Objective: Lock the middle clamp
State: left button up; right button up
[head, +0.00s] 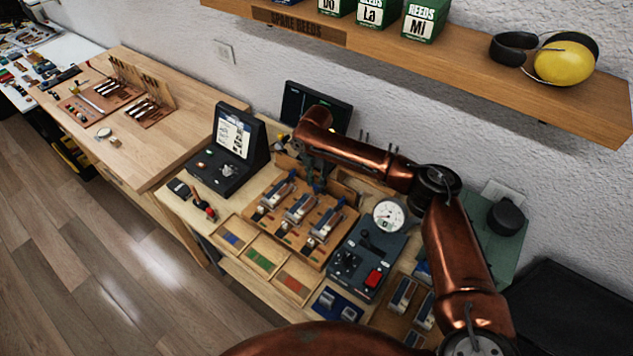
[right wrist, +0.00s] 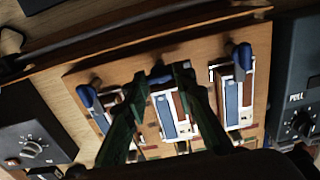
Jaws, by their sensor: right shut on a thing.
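A wooden board (head: 278,238) on the bench holds three clamps in a row. The middle clamp (head: 297,211) stands between the left clamp (head: 274,194) and the right clamp (head: 324,223). In the right wrist view the middle clamp (right wrist: 170,113) shows a blue and a brown bar in a white frame. My right gripper (right wrist: 160,73) has its two dark green fingers on either side of the middle clamp's blue lever (right wrist: 159,74) and is shut on it. In the head view my copper right arm hides part of this area. My left gripper is not in view.
A gauge box (head: 368,250) with a red button stands right of the board. Part trays (head: 262,259) lie in front. A tablet stand (head: 235,148) is at the left and a dark screen (head: 317,108) behind. A shelf (head: 440,55) overhangs the back.

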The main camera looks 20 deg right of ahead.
grip_shut()
jog(key=shift+r+m+p, duration=0.15)
jog(key=shift+m+p, duration=0.25)
jog(key=shift+p, duration=0.3)
jog(key=m+p, duration=0.9)
jog(key=p, duration=0.2)
jog(key=shift+s, duration=0.1)
jog(key=m+p, duration=0.3)
jog(key=m, duration=0.1)
jog(key=shift+m+p, duration=0.3)
jog(key=shift+p, duration=0.05)
jog(key=shift+m+p, duration=0.95)
jog(key=shift+m, duration=0.85)
jog(key=o, duration=0.7)
grip_release()
jog(key=shift+o, duration=0.2)
